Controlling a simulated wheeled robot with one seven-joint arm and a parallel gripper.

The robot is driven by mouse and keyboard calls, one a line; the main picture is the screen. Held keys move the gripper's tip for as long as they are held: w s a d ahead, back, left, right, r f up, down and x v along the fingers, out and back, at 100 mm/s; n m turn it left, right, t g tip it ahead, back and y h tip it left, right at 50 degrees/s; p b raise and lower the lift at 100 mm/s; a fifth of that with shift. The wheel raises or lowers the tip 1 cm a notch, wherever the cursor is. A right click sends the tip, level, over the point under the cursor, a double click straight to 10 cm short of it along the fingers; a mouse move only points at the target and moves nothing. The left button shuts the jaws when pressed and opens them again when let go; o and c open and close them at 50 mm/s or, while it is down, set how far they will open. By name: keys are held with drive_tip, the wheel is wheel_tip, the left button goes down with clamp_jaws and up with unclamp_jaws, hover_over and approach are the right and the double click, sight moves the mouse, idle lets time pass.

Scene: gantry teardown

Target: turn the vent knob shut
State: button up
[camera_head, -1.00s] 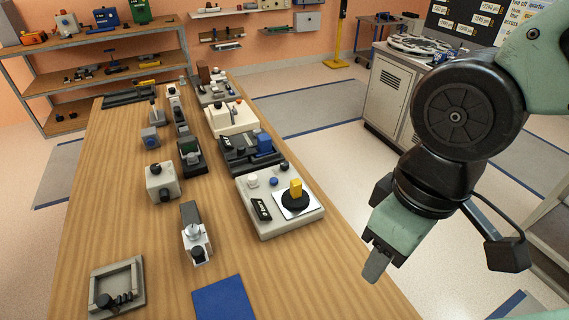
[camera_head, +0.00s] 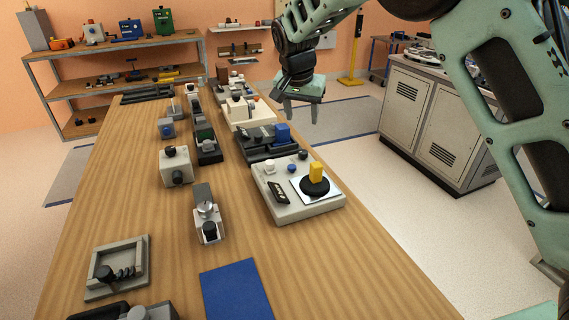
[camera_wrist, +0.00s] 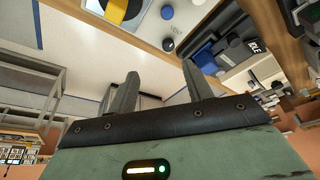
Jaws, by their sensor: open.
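The vent knob appears to be the small dark knob (camera_head: 303,155) at the far edge of a light grey panel box (camera_head: 275,208). In the wrist view a dark knob (camera_wrist: 168,45) sits beside a small label that seems to read VENT. The same panel carries a yellow handle on a black disc (camera_head: 316,175), a blue button (camera_head: 291,168) and a white knob (camera_head: 270,168). My gripper (camera_head: 301,110) is open and empty, above and beyond the panel, apart from it. Its fingers (camera_wrist: 160,72) show nothing between them. The knob's pointer direction is too small to tell.
A dark fixture with a blue block (camera_head: 282,133) stands just behind the panel. Several other fixtures line the wooden table (camera_head: 130,205). A blue mat (camera_head: 235,290) lies in front. A grey cabinet (camera_head: 435,120) stands to the right across open floor.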

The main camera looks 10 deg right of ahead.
drive_tip(key=w, duration=0.3)
approach(303, 151)
drive_tip(key=shift+m+t+h, duration=0.3)
drive_tip(key=shift+h, duration=0.1)
drive_tip(key=x, duration=0.8)
drive_tip(key=shift+s+a+f+p, duration=0.25)
drive_tip(key=shift+f+p, duration=0.1)
drive_tip(key=shift+f, duration=0.05)
drive_tip(key=c, duration=1)
